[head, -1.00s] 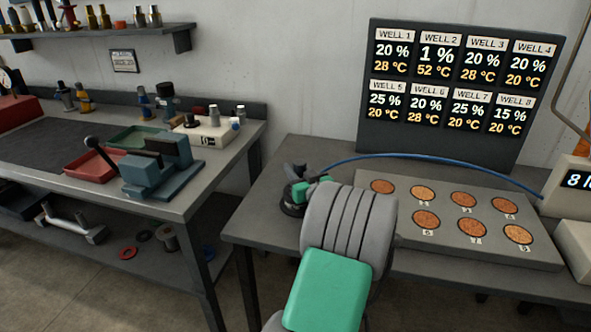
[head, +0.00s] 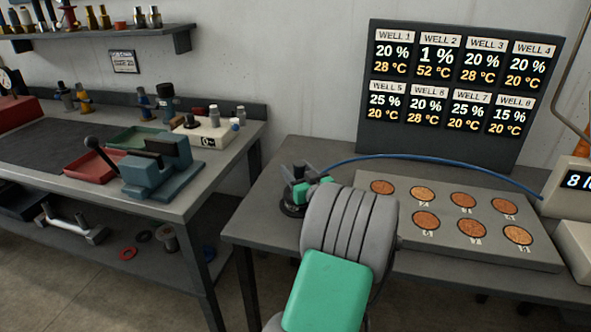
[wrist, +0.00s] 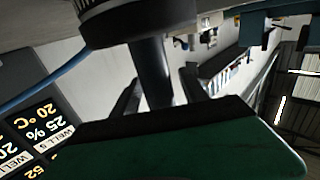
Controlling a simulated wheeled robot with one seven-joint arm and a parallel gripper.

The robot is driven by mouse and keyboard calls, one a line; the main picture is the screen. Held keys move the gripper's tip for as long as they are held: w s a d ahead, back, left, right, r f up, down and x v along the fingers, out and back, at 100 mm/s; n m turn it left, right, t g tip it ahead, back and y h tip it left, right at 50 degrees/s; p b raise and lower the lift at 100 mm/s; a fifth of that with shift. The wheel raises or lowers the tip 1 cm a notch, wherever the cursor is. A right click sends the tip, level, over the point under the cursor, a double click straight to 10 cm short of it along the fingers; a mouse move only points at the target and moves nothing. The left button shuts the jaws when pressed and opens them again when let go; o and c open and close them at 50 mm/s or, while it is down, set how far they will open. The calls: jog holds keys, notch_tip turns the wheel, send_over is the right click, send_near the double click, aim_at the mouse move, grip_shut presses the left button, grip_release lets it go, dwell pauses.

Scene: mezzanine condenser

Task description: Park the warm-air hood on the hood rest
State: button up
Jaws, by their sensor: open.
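The warm-air hood (head: 291,208) is a dark round body low at the left end of the right-hand bench, partly hidden by my arm. In the wrist view, which is upside down, the hood (wrist: 135,22) shows as a dark ribbed cylinder with a dark post-like handle (wrist: 151,75). My gripper (head: 298,172) is open at the hood; in the wrist view its fingers (wrist: 158,92) stand on either side of the handle, with gaps visible. A blue hose (head: 430,159) runs from the hood's area to the right. I cannot make out a separate hood rest beneath it.
The well block (head: 400,252) with several copper-coloured wells lies right of my arm. A display board (head: 450,130) stands behind it. A second bench (head: 185,205) at left holds a vise (head: 160,170) and trays. A gap separates the benches.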

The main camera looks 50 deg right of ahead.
jog(key=b+v, duration=0.1)
jog(key=v, duration=1)
jog(key=shift+s+a, duration=0.15)
jog(key=shift+s, duration=0.15)
jog(key=w+a+f+n+g+y+p, duration=0.1)
jog(key=w+a+n+g+y+p, duration=0.25)
jog(key=w+a, duration=0.65)
jog(key=w+a+f+n+g+y+p, duration=0.25)
jog(key=a+y, duration=0.25)
jog(key=a, duration=1.1)
jog(key=s+a+r+g+p, duration=0.2)
jog(key=s+a, duration=0.3)
jog(key=a, duration=0.3)
jog(key=s+a+r+g+p, duration=0.2)
jog(key=s+a+g, duration=0.2)
jog(key=s+a, duration=0.2)
jog(key=shift+a+g, duration=0.4)
jog(key=shift+a, duration=0.7)
jog(key=shift+s+r+h, duration=0.15)
jog(key=shift+h, duration=0.1)
